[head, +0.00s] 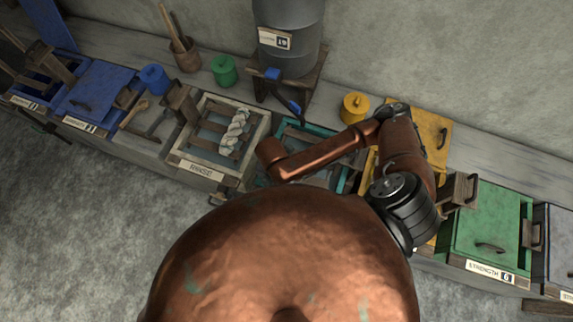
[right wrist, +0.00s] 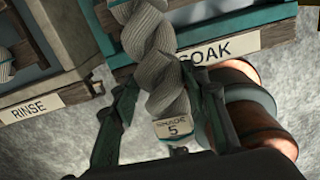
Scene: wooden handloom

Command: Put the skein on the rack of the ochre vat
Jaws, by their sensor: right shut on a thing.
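My right gripper (right wrist: 160,82) is shut on a grey-cream twisted skein (right wrist: 153,55) with a tag reading "SHADE 5". In the right wrist view the skein overlaps the teal soak vat (right wrist: 262,36); I cannot tell whether it touches it. In the head view my right arm bends back to the left over the soak vat (head: 290,128), and its gripper and the held skein are hidden. The ochre vat's yellow lid (head: 432,125) shows behind my right arm; the arm hides most of that vat, and its rack cannot be made out. My left gripper is not in view.
Another skein (head: 235,132) lies on the rinse vat (head: 198,168) rack. A green lidded vat (head: 487,222) stands right of the ochre one, blue vats (head: 98,90) at left. A yellow pot (head: 355,106) and a grey barrel (head: 290,45) stand behind.

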